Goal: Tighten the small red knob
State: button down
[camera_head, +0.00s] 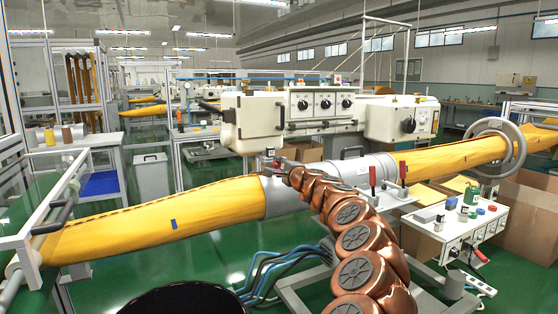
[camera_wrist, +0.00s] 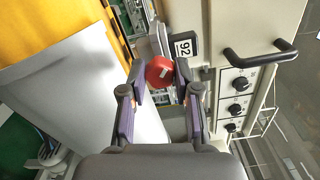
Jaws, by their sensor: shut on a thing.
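The small red knob (camera_wrist: 158,70) shows in the wrist view as a round red cap with a pale mark on its face. My gripper (camera_wrist: 160,80) is shut on it, with one finger on each side. In the head view my gripper (camera_head: 277,163) is small and far off, at the end of my copper-coloured arm, by the grey collar around the yellow tube. The knob's base and shaft are hidden in the wrist view.
A white machine housing (camera_head: 262,118) with black dials stands just above the work spot; its black handle (camera_wrist: 262,54) shows close right in the wrist view. The yellow felt tube (camera_head: 150,217) runs across. Red-handled clamps (camera_head: 373,174) stand to the right.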

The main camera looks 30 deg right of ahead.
jog(key=m+p, duration=0.3)
jog(key=m, duration=0.1)
jog(key=shift+r+m, duration=0.15)
jog(key=shift+m, duration=0.25)
jog(key=m+p, duration=0.3)
jog(key=m, duration=0.2)
jog(key=shift+d, duration=0.15)
jog(key=shift+f+m, duration=0.2)
jog(key=shift+m, duration=0.2)
jog(key=c, duration=0.8)
grip_release()
jog(key=shift+c, duration=0.2)
jog(key=shift+s, duration=0.15)
